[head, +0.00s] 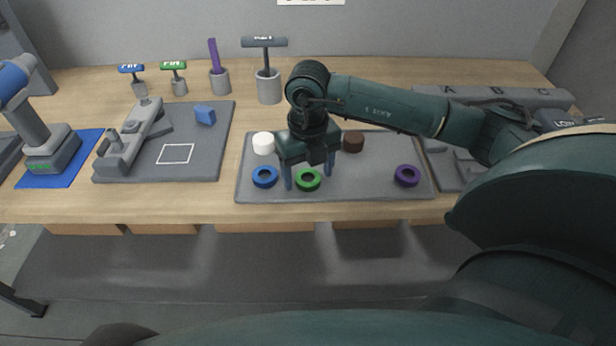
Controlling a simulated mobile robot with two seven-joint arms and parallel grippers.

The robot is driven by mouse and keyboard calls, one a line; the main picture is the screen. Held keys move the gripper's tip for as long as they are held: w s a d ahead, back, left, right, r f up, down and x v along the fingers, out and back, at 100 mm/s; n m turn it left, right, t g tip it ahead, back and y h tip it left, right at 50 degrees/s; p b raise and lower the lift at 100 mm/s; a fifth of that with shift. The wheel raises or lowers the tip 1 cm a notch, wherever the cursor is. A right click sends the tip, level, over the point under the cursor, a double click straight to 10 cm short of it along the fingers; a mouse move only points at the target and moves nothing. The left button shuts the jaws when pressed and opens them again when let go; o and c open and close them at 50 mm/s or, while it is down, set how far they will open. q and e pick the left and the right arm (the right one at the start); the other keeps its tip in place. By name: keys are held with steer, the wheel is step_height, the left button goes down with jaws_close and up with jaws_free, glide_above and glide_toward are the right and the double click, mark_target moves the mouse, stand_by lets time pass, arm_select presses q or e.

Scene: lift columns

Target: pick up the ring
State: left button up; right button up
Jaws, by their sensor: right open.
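Three rings lie on a grey tray (375,188) on the wooden table: a blue ring (265,184), a green ring (300,187) and a purple ring (407,183). My right gripper (308,183) points down over the green ring. Its two blue fingers are open, one to each side of the green ring, and the left finger comes between the blue and green rings. I cannot tell how far the fingertips are above the tray. My left gripper does not show.
A white cylinder (263,138) and a brown cylinder (353,145) stand at the tray's back. A grey board with a clamp-like fixture and blue block (205,114) is at left. Holders with upright tools (268,88) stand behind. A lettered grey rack (490,96) is at right.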

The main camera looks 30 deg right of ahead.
steer(key=c, duration=1.1)
step_height(320, 180, up, 11)
stand_by(0.3)
